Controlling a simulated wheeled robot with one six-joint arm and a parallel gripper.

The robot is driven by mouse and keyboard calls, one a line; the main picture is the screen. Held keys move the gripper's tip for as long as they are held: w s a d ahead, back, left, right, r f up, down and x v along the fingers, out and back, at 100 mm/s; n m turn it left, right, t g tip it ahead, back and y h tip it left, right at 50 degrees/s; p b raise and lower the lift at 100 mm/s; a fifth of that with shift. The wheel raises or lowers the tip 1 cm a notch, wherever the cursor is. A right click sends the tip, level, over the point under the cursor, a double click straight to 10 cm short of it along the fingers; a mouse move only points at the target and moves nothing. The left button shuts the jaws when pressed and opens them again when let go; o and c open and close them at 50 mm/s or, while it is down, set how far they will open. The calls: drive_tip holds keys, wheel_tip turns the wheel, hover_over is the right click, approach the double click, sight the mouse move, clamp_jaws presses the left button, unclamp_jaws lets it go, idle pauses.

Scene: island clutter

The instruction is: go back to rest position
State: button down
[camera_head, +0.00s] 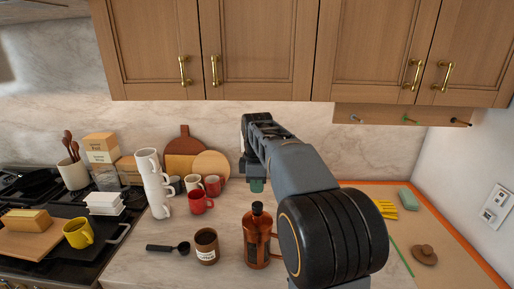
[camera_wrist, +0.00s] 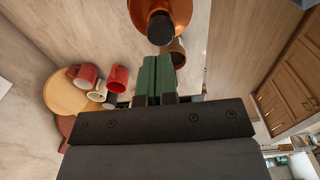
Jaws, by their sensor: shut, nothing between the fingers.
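My gripper (camera_wrist: 157,78) has green fingers that lie together, shut and empty, in the wrist view. In the head view my arm reaches over the counter from the lower right, and a green fingertip (camera_head: 257,186) shows beneath its far end. The fingers hang above the counter (camera_head: 225,220), apart from the things I can see. How high they are is hard to tell.
A brown bottle (camera_head: 256,236) and brown mug (camera_head: 206,246) stand in front of the gripper. Red mugs (camera_head: 200,202), a white cup stack (camera_head: 153,185) and round boards (camera_head: 211,164) are left. Cabinets (camera_head: 262,45) hang above. A black scoop (camera_head: 168,248) lies front left.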

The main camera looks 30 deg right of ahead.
wheel_tip(320, 180, up, 9)
wheel_tip(320, 180, down, 9)
drive_tip(key=s+a+m+t, duration=0.1)
drive_tip(key=a+m+t, duration=0.1)
drive_tip(key=m, duration=0.7)
drive_tip(key=s+a+f+m+t, duration=0.1)
drive_tip(key=s+a+f, duration=0.2)
drive_tip(key=s, duration=0.4)
drive_tip(key=s+a+f+m+t, duration=0.1)
drive_tip(key=s+a+f, duration=0.3)
drive_tip(key=s, duration=0.4)
drive_tip(key=shift+s+a+f+m+t, duration=0.25)
drive_tip(key=shift+f+m+t, duration=0.15)
drive_tip(key=shift+m, duration=0.3)
